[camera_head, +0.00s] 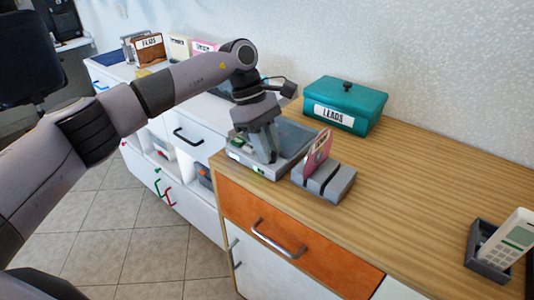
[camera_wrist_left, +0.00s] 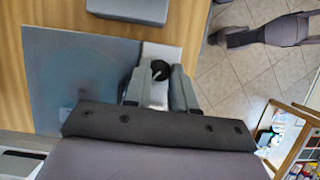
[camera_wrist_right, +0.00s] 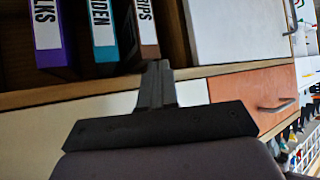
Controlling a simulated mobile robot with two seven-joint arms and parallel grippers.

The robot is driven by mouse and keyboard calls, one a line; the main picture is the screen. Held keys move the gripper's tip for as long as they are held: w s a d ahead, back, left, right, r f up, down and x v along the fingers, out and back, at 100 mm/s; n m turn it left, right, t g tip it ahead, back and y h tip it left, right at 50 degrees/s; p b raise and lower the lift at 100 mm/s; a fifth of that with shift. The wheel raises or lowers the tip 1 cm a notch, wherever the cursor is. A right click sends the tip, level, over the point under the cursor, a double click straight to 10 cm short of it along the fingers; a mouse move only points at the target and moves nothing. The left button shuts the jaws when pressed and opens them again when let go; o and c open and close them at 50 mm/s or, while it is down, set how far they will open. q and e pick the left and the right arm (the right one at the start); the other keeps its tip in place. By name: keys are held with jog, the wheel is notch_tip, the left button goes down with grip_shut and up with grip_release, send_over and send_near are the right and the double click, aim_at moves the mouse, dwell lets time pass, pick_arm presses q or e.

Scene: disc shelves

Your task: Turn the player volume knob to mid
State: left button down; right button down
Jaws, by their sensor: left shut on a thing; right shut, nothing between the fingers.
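The player (camera_head: 285,142) is a grey box with a glassy lid on the wooden cabinet top. It also shows in the left wrist view (camera_wrist_left: 70,75). The volume knob (camera_wrist_left: 160,70) is black and round with a light mark, on the player's pale front strip. My left gripper (camera_wrist_left: 158,82) is shut on the knob, one finger on each side. In the head view my left gripper (camera_head: 266,158) reaches down onto the player's front part. My right gripper (camera_wrist_right: 155,68) is shut and empty, in front of a shelf with binders.
A grey slotted holder (camera_head: 340,186) with a pink sleeve (camera_head: 317,153) stands right beside the player. A teal LEADS box (camera_head: 345,105) is behind. A phone (camera_head: 506,238) sits in a dark cradle at right. The wooden top between is clear.

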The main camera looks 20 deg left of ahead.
pick_arm(q)
jog(key=m, duration=0.2)
jog(key=m+g+b, duration=0.1)
jog(key=shift+w+d+m+y, duration=0.2)
jog(key=shift+m+y, duration=0.1)
jog(key=shift+m, duration=0.1)
jog(key=m+g+y, duration=0.1)
jog(key=m, duration=0.3)
jog(key=shift+d+r, duration=0.1)
jog(key=shift+m+g+y, duration=0.3)
jog(key=shift+m+y, duration=0.2)
jog(key=shift+m, duration=0.5)
jog(key=shift+p, duration=0.3)
jog(key=c, duration=1.2)
grip_release()
